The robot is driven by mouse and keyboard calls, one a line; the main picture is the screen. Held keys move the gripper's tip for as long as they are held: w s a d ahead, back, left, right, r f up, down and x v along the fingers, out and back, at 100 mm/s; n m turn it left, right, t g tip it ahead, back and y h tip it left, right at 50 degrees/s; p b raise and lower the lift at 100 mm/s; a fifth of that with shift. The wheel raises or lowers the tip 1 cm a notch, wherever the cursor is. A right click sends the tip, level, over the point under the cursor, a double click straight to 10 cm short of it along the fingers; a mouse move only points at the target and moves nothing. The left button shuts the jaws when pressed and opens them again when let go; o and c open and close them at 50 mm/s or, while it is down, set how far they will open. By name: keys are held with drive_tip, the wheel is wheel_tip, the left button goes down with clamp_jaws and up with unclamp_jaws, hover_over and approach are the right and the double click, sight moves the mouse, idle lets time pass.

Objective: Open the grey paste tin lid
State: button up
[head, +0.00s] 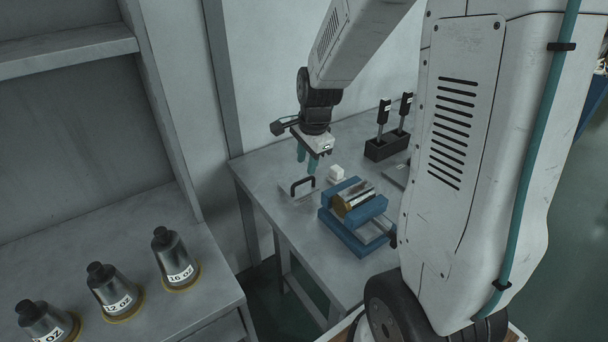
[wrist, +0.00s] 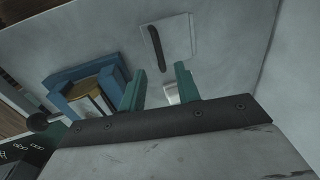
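A flat, light grey square plate (head: 296,197) with a black bar handle (head: 303,182) lies on the table; it looks like the tin lid, and no tin body shows. The plate (wrist: 180,32) and its handle (wrist: 157,48) also show at the top of the wrist view. My gripper (head: 306,161) has two teal fingers, apart and empty, above the table just behind the handle in the head view. In the wrist view my gripper (wrist: 157,88) has the handle beyond its fingertips, not between them.
A small white block (head: 336,172) stands right of the plate. A black holder (head: 386,148) with two upright tools is at the back.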

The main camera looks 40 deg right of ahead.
sight(303, 180)
drive_tip(key=f, duration=0.3)
drive_tip(key=w+f, duration=0.1)
drive_tip(key=f, duration=0.1)
drive_tip(key=shift+f, duration=0.3)
clamp_jaws()
